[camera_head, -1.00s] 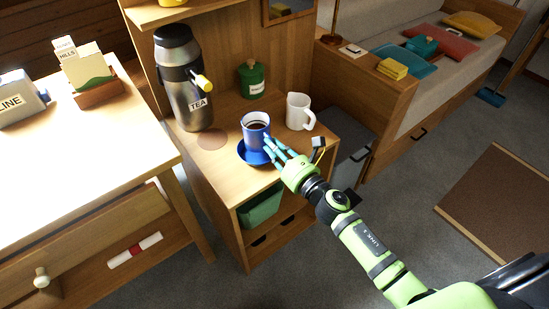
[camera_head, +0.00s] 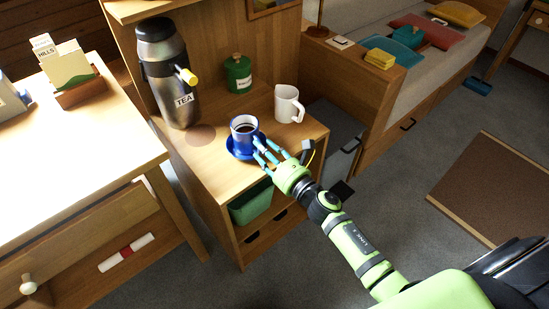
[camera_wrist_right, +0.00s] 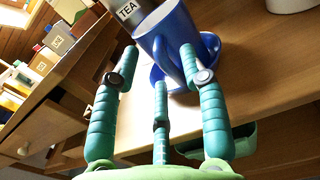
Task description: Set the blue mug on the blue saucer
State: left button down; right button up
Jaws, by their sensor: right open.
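The blue mug (camera_head: 243,131), with dark liquid inside, stands upright on the blue saucer (camera_head: 234,153) on the wooden cabinet top. My right gripper (camera_head: 261,152) is open at the near right side of the mug. Its fingers are spread and partly cover the saucer. In the right wrist view, the mug (camera_wrist_right: 174,38) is just past the open fingertips (camera_wrist_right: 160,66), with the saucer (camera_wrist_right: 209,44) behind it. Whether any finger touches the mug, I cannot tell. My left gripper is not in view.
A tea flask (camera_head: 165,75) stands behind left of the mug. A green canister (camera_head: 238,74) is behind it, and a white mug (camera_head: 287,104) is to its right. The cabinet top's front left is clear. A desk (camera_head: 80,140) is at the left.

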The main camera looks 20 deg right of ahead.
jog(key=b+v, duration=0.1)
jog(key=v, duration=1.1)
jog(key=s+d+f+m+g+h, duration=0.1)
jog(key=s+f+m+g+h, duration=0.1)
jog(key=f+m, duration=0.9)
jog(key=s+d+f+m+g+h, duration=0.1)
jog(key=f+m+g+h, duration=0.2)
jog(key=f+m, duration=0.8)
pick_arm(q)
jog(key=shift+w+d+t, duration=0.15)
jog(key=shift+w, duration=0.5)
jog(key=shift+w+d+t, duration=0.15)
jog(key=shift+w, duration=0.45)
pick_arm(e)
jog(key=s+a+f+m+g, duration=0.1)
jog(key=s+f+m+g, duration=0.5)
jog(key=s+f+m, duration=0.8)
notch_tip(320, 180, down, 5)
jog(key=shift+s+r+m+g+h, duration=0.1)
jog(key=shift+s+m+g+h, duration=0.2)
jog(key=shift+s, duration=0.3)
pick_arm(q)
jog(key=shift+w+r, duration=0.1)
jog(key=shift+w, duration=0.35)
pick_arm(e)
jog(key=shift+a, duration=0.15)
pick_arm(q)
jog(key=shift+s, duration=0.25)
pick_arm(e)
jog(key=shift+w, duration=0.1)
